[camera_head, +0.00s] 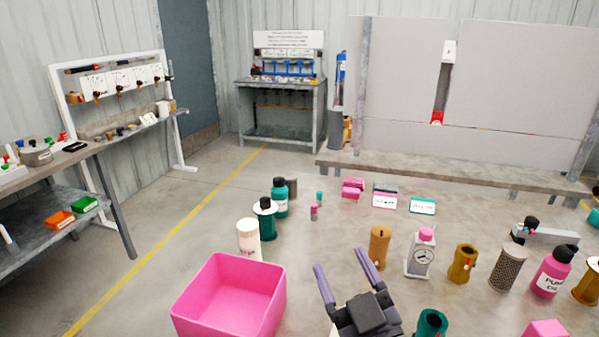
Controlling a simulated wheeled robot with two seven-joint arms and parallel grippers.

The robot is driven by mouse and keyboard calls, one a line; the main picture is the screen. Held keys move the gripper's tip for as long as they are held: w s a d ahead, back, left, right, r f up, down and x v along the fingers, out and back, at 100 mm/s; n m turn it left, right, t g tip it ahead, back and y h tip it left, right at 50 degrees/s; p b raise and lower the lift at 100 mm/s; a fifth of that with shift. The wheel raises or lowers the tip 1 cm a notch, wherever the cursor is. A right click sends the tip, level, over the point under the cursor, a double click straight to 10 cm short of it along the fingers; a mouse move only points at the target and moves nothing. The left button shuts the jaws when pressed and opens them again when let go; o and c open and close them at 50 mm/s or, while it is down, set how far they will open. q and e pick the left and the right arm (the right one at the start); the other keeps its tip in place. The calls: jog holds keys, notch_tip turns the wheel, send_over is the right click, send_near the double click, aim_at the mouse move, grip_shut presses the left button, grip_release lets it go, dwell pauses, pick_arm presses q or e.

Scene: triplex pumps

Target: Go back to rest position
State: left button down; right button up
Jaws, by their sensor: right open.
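My right gripper (348,271) is at the bottom middle, just right of the pink bin (227,292). Its two purple-grey fingers point up and away and stand apart, with nothing visible between them. It appears above the grey surface that carries the pump parts. My left gripper does not show.
A white cylinder (248,240) and teal bottles (280,197) stand behind the bin. A teal cup (431,324) is close beside the gripper.

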jog(key=s+d+f+m+g+h, duration=0.3)
jog(key=d+f+g+h, duration=0.15)
jog(key=f, duration=0.35)
jog(key=s+d+f+m+g+h, duration=0.4)
jog(key=d+f+g, duration=0.1)
jog(key=f, duration=0.3)
jog(key=s+f+n+g+y, duration=0.1)
jog(key=s+f+g, duration=0.7)
jog(key=s, duration=0.5)
jog(key=s+f+g, duration=0.2)
jog(key=s+f, duration=0.1)
jog(key=f, duration=1.5)
jog(key=s+d+f+n, duration=0.1)
jog(key=s+d+f, duration=0.1)
jog(key=s+f, duration=0.7)
jog(key=s, duration=0.2)
jog(key=shift+s+d+f, duration=0.3)
jog(key=shift+s, duration=0.1)
jog(key=shift+g, duration=0.25)
